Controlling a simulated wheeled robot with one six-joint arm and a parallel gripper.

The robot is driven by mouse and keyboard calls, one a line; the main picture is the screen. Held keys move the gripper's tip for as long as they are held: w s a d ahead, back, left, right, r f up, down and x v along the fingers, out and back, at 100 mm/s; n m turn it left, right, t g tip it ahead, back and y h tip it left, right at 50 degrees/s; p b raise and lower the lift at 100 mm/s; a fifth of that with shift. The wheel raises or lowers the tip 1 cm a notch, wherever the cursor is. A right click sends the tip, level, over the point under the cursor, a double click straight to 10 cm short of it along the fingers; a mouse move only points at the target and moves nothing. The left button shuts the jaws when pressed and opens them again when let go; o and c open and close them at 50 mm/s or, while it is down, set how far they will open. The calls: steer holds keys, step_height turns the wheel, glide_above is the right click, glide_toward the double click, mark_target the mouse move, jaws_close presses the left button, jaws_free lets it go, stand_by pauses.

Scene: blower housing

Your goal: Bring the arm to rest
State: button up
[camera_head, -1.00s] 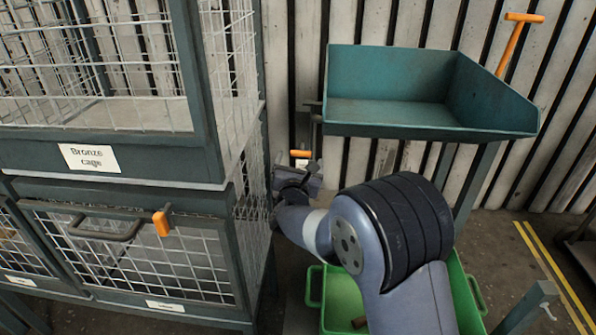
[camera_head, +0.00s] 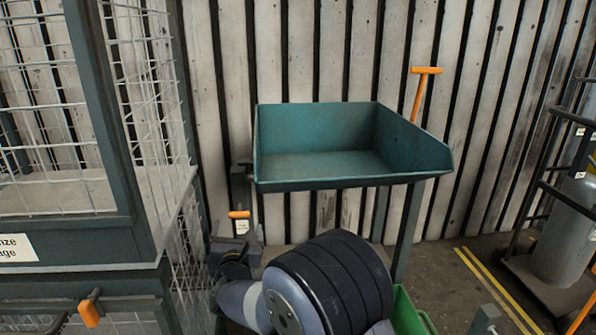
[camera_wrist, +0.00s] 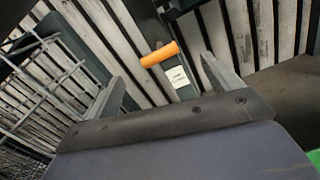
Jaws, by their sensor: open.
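My gripper (camera_wrist: 162,70) shows in the wrist view with its two fingers spread apart and nothing between them. In the head view my gripper (camera_head: 238,250) is low, left of centre, between the wire cage and the teal tray, partly hidden by my arm. An orange-handled lever (camera_wrist: 160,54) with a white label (camera_wrist: 178,77) lies beyond the fingers in the wrist view. In the head view this lever (camera_head: 239,214) is just above my gripper. I cannot tell whether they touch.
The wire cage (camera_head: 160,130) stands close on the left. The teal tray (camera_head: 330,165) with an orange T-handle (camera_head: 426,71) is above and right of my arm. A green bin (camera_head: 408,315) is low beside my arm. A gas cylinder (camera_head: 570,240) on a trolley stands far right.

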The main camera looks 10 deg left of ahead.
mark_target(239, 217)
steer(key=x, duration=0.9)
steer(key=shift+s+d, duration=0.15)
steer(key=shift+s, duration=0.25)
